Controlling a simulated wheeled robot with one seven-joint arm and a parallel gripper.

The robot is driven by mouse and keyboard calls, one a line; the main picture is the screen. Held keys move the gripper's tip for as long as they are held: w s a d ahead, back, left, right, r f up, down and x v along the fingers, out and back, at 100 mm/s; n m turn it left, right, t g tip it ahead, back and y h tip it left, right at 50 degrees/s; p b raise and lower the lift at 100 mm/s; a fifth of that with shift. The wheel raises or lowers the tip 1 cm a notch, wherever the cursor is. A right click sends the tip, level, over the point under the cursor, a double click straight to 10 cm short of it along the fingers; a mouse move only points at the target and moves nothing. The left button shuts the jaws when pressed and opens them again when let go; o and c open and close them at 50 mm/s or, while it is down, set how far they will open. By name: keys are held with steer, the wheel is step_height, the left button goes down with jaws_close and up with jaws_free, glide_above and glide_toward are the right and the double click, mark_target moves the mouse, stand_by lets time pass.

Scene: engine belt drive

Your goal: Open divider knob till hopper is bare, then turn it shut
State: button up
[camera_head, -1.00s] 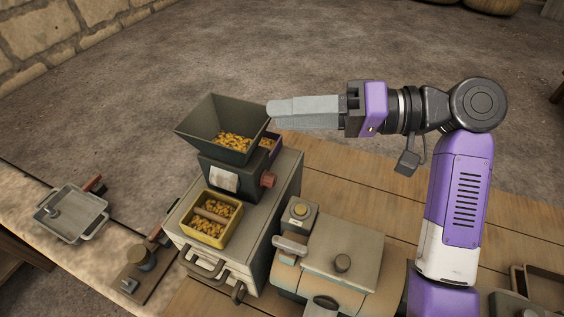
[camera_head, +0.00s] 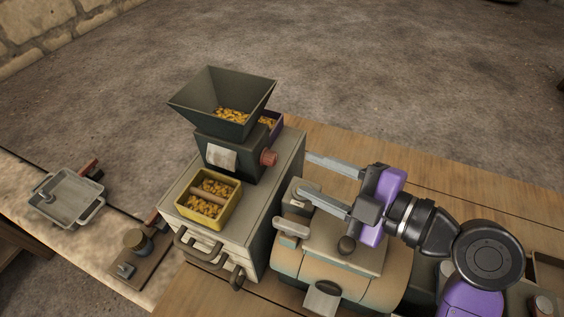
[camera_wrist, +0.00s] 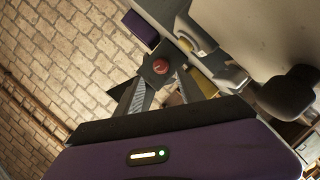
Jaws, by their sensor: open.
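The dark green hopper (camera_head: 222,100) stands on top of a divider body (camera_head: 228,154) and holds yellow-brown pieces (camera_head: 232,115) at its bottom. The red divider knob (camera_head: 268,158) sticks out of the body's right side. It also shows in the wrist view (camera_wrist: 161,66), just past and between the fingers. My gripper (camera_head: 316,174) is open and empty to the right of the knob, its fingers spread and pointing left, apart from the knob. The yellow two-part bin (camera_head: 233,214) in front of the divider holds similar pieces in both compartments.
A purple bin (camera_head: 277,126) with pieces sits behind the divider, partly hidden. The divider stands on a pale cabinet (camera_head: 262,201). A rounded machine with a flat top and dark knob (camera_head: 347,245) lies below my gripper. A grey tray (camera_head: 68,197) is at left.

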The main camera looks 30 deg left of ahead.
mark_target(276, 160)
steer(key=p+x, duration=0.2)
steer(key=x, duration=0.4)
steer(key=shift+r, duration=0.1)
steer(key=shift+x, duration=0.9)
steer(key=shift+c, duration=0.5)
jaws_close()
